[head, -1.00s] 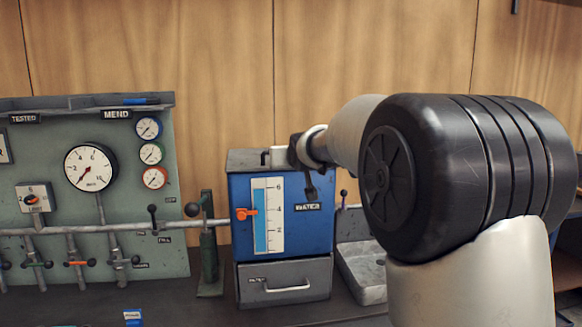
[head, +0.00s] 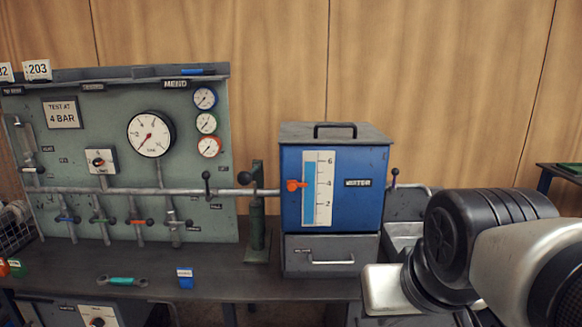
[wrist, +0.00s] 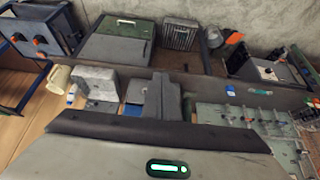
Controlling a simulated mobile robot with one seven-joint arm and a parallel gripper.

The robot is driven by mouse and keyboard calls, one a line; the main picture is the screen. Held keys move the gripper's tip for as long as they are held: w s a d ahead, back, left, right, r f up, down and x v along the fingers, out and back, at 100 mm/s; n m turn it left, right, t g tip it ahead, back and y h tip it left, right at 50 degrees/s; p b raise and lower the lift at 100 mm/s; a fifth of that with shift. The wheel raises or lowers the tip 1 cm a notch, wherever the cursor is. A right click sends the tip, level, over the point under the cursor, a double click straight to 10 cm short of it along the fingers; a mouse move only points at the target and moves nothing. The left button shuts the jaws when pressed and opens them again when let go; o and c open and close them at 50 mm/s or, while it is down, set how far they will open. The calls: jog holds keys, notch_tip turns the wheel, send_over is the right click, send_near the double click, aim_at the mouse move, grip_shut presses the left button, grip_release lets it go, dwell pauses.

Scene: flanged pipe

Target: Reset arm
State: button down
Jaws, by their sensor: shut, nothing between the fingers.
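My gripper (wrist: 161,96) shows in the wrist view as a dark grey block beyond my pale hand housing, which has a lit green bar. Its fingers are together with nothing seen between them. In the head view my folded arm fills the lower right corner, and the fingers cannot be made out there. My arm is to the right of the blue water box (head: 350,225), apart from its black lid handle (head: 335,126). The box stands upright on the bench with its lid on.
A green gauge panel (head: 75,140) with a pipe and several valves stands left on the bench (head: 225,285).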

notch_tip(320, 180, up, 23)
jog(key=s+p, duration=0.2)
jog(key=p, duration=2.1)
jog(key=shift+f+p, duration=0.2)
jog(key=shift+p, duration=0.2)
